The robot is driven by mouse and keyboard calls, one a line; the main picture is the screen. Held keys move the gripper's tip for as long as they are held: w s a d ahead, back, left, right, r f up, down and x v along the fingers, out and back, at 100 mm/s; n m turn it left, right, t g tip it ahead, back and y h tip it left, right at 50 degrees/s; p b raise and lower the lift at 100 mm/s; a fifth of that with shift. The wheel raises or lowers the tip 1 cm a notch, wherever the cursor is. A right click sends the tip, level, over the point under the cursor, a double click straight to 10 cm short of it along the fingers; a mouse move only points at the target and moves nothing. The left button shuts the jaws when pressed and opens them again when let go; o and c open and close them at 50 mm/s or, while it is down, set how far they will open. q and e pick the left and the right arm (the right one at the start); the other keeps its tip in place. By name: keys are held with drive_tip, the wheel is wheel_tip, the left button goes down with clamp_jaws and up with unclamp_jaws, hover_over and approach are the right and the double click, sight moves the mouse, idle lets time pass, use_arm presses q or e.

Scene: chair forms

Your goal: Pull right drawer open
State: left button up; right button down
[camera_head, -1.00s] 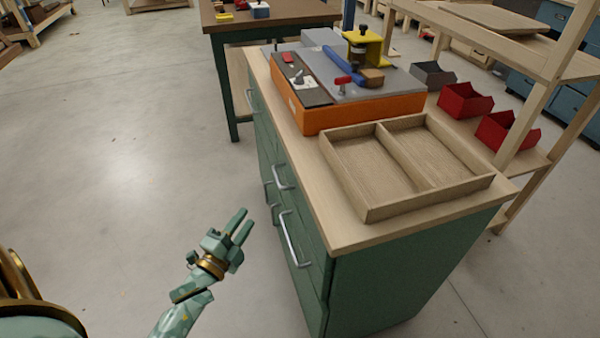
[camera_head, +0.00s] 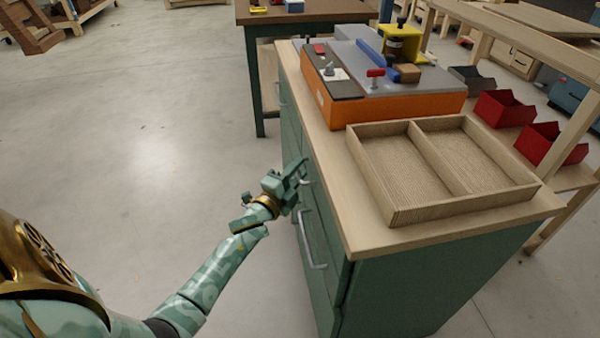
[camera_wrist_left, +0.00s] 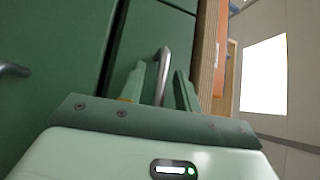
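The green cabinet (camera_head: 430,275) with a wooden top stands at centre right, its drawer fronts facing left. My left gripper (camera_head: 298,170) is at the upper drawer handle (camera_head: 307,182) near the cabinet's near end. In the left wrist view the silver handle (camera_wrist_left: 163,66) runs between the two spread fingers of the left gripper (camera_wrist_left: 160,86), with gaps visible on both sides. The drawer front (camera_wrist_left: 140,35) looks flush with the cabinet. The gripper partly hides the handle in the head view. My right gripper is not in view.
A lower handle (camera_head: 308,240) sits below on the same side. The wooden top edge (camera_wrist_left: 208,60) is close beside the fingers. A divided wooden tray (camera_head: 395,205) and an orange tool box (camera_head: 390,108) rest on top. The floor to the left is clear.

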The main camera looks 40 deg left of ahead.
use_arm(q)
drive_tip(key=shift+w+r, duration=0.1)
drive_tip(key=shift+w, duration=0.15)
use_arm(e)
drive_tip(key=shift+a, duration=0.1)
